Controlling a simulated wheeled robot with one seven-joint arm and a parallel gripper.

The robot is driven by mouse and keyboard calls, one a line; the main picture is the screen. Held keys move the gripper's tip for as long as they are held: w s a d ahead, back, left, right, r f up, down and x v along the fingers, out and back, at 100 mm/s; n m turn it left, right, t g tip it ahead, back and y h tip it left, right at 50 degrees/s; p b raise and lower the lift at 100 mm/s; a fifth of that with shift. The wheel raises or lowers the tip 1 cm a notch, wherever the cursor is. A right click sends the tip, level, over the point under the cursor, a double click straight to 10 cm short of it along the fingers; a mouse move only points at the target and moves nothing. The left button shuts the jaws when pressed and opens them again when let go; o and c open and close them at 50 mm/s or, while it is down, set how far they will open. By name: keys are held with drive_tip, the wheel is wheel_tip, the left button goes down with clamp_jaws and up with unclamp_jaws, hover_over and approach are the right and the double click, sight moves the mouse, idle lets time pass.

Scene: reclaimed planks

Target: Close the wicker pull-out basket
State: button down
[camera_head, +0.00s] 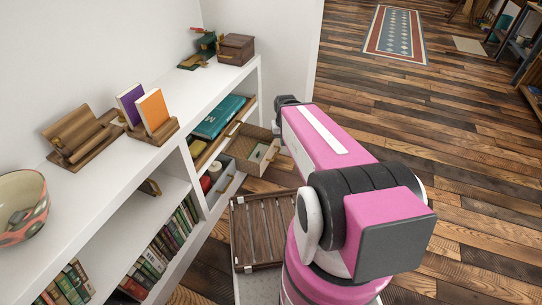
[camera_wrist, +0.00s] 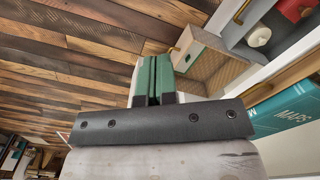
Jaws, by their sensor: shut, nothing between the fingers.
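The wicker pull-out basket (camera_head: 262,163) stands partly out of the white shelf unit in the head view, below the shelf with the teal book. In the head view my arm hides most of the gripper.
A grey drawer (camera_head: 222,181) with a red item and a white roll is beside the basket, also open. A teal book (camera_head: 218,117) lies above. A slatted wooden piece (camera_head: 262,232) is low in front of the unit.

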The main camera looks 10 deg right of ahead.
drive_tip(key=w+d+f+m+t+y, duration=0.1)
drive_tip(key=w+d+f+y, duration=0.1)
drive_tip(key=w+f, duration=0.5)
drive_tip(key=w+d+f+m+y, duration=0.1)
drive_tip(key=w+d+f+y, duration=0.15)
drive_tip(key=w+f, duration=0.45)
drive_tip(key=m+t+y, duration=0.4)
approach(275, 142)
drive_tip(key=shift+h, duration=0.25)
drive_tip(key=x, duration=0.5)
drive_tip(key=shift+s+a, duration=0.25)
drive_tip(key=shift+s, duration=0.05)
drive_tip(key=shift+w+a+m, duration=0.3)
drive_tip(key=shift+w+a, duration=0.05)
drive_tip(key=shift+a, duration=0.2)
drive_tip(key=w+a, duration=0.8)
drive_tip(key=a, duration=0.5)
drive_tip(key=shift+w+a, duration=0.15)
drive_tip(key=shift+w, duration=0.1)
drive_tip(key=shift+w+a, duration=0.1)
